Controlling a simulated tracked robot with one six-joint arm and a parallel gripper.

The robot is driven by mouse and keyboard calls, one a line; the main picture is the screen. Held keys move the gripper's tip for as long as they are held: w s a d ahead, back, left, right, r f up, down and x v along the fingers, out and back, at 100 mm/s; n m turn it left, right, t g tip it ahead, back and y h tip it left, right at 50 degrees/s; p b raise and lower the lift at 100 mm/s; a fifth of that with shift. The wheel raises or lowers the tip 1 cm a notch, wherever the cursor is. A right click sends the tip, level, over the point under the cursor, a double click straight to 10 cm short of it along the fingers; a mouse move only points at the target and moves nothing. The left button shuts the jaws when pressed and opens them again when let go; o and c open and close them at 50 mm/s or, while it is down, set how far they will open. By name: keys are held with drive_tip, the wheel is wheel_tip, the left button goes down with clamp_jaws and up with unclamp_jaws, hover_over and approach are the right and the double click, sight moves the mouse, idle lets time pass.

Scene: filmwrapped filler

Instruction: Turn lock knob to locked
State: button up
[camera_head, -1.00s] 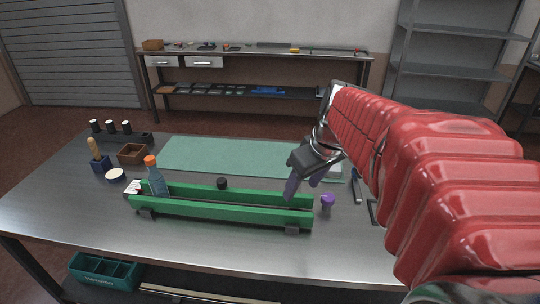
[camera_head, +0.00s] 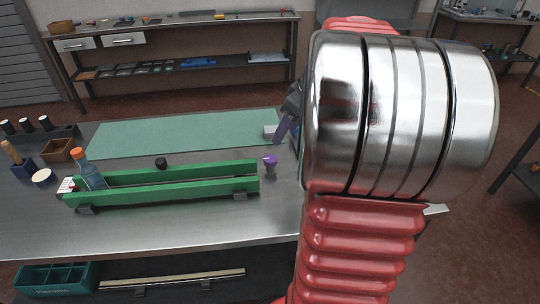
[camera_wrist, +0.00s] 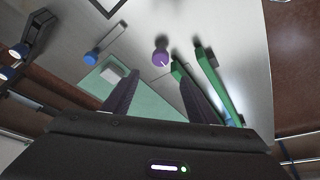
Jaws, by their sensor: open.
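A purple knob (camera_head: 270,161) stands on the workbench just past the right end of the green channel fixture (camera_head: 165,190). The same purple knob shows in the wrist view (camera_wrist: 161,48), with a thin pale line on its face; I cannot read any lock marks. My gripper (camera_wrist: 158,80) is open and empty, its two dark purple fingers apart, with the knob beyond the gap between them. In the head view my gripper (camera_head: 285,126) is partly hidden behind my arm, above and behind the knob. A black round cap (camera_head: 161,163) sits behind the fixture.
A clear blue bottle with an orange cap (camera_head: 90,172) stands at the fixture's left end. A green mat (camera_head: 180,134) covers the back of the bench, with a pale block (camera_wrist: 115,70) on it. The front of the bench (camera_head: 170,230) is clear.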

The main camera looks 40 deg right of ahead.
sight(271, 158)
drive_tip(key=x, duration=1.3)
drive_tip(key=shift+f, duration=0.35)
drive_tip(key=shift+c, duration=0.3)
